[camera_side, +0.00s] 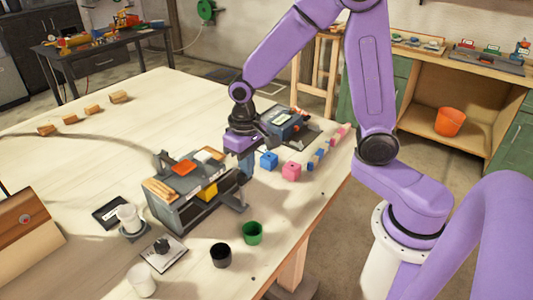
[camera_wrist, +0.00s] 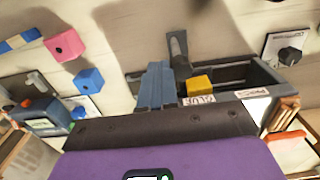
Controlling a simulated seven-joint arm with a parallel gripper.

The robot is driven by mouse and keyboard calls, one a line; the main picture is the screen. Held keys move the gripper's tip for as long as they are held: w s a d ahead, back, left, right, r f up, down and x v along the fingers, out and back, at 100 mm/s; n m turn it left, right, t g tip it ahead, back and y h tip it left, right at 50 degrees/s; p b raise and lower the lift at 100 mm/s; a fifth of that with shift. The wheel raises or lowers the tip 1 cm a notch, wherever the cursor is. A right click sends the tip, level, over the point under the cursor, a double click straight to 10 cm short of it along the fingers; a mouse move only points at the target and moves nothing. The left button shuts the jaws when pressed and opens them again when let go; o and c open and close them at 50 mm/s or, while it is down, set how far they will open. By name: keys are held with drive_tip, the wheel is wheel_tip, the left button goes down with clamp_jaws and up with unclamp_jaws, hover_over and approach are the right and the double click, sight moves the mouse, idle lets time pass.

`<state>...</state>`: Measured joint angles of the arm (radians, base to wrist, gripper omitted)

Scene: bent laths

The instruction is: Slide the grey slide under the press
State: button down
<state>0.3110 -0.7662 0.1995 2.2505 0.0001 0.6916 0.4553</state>
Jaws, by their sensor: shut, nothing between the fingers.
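A dark grey station box (camera_side: 182,215) stands on the table in the side view, with an opening along its side; it also shows in the wrist view (camera_wrist: 235,75). A yellow block (camera_side: 208,192) sits in the opening and also shows in the wrist view (camera_wrist: 200,84). A grey piece (camera_side: 233,202), apparently the slide's handle, sticks out from the box; it shows in the wrist view (camera_wrist: 178,48) too. Labels on the box, one reading GLUE (camera_wrist: 199,100), are partly hidden. My gripper (camera_side: 246,172) is shut and empty beside the box's far end; its fingers (camera_wrist: 155,88) show beside the yellow block.
A blue block (camera_side: 269,161) and a pink block (camera_side: 291,170) lie right of my gripper. A dark blue device (camera_side: 284,124) stands behind. Black (camera_side: 220,255) and green (camera_side: 251,233) cups stand in front.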

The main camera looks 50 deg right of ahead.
drive_tip(key=shift+a, duration=2.9)
drive_tip(key=shift+d, duration=0.25)
wheel_tip(320, 180, up, 6)
drive_tip(key=shift+d, duration=0.4)
drive_tip(key=s+d+n, duration=0.3)
drive_tip(key=s+n, duration=0.3)
drive_tip(key=s, duration=0.4)
drive_tip(key=s+d+n, duration=0.4)
drive_tip(key=s+n, duration=0.2)
drive_tip(key=s, duration=0.5)
drive_tip(key=shift+n, duration=0.3)
